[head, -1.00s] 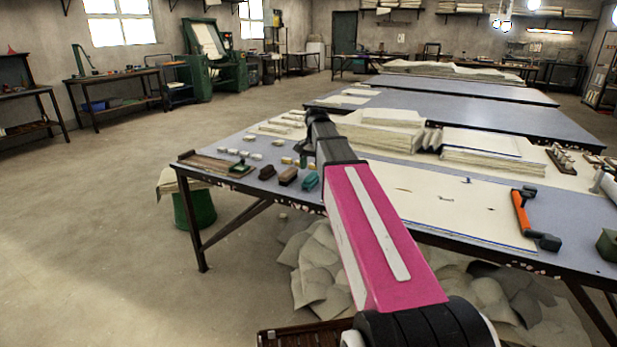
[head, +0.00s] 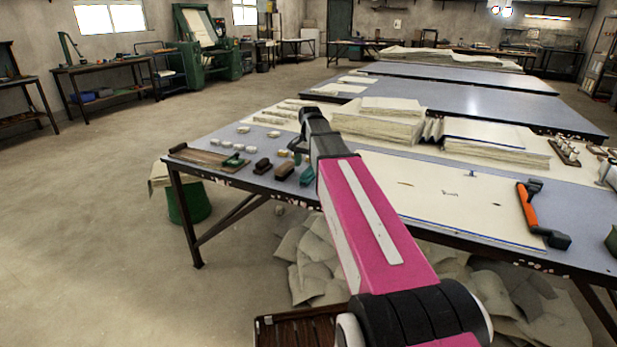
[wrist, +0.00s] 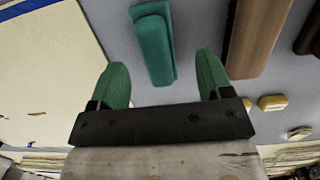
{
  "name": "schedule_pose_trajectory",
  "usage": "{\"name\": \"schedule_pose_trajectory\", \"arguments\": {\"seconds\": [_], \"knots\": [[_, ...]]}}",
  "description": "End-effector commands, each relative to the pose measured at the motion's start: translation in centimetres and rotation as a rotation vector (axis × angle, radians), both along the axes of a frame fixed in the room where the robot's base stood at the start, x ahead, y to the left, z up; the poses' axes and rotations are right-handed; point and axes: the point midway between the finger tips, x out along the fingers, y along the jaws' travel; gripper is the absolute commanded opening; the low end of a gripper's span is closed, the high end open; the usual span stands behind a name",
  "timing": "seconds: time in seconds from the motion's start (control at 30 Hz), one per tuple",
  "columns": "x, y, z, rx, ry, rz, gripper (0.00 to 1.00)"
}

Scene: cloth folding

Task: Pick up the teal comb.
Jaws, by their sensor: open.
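The teal comb (head: 307,176) lies on the near edge of the blue-grey table, partly beside my arm in the head view. In the wrist view the teal comb (wrist: 153,45) looks like a rounded teal block lying flat, ahead of and between my green fingertips. My gripper (wrist: 161,82) is open, with nothing between its fingers. The comb is apart from both fingers. In the head view my arm reaches over the table edge, and my gripper's fingers are mostly hidden or too small to make out.
A brown block (wrist: 258,38) lies right of the comb in the wrist view, with small tan pieces (wrist: 272,103) nearby. A large cream sheet (wrist: 50,75) lies to the left.

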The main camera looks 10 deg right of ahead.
Motion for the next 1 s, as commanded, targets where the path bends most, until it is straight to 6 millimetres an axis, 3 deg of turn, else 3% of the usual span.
{"name": "schedule_pose_trajectory", "arguments": {"seconds": [0.33, 0.63, 0.67, 0.8, 1.0], "knots": [[-0.4, -0.2, -4.2, 0.000, 0.001, 0.000, 0.72], [-0.4, -0.2, -4.8, 0.000, 0.000, 0.000, 0.72], [-0.4, -0.2, -4.8, 0.000, 0.000, 0.000, 0.66], [-0.4, -0.2, -4.8, 0.000, 0.000, 0.000, 0.20], [-0.4, -0.2, -4.8, 0.000, 0.000, 0.000, 0.18]]}}
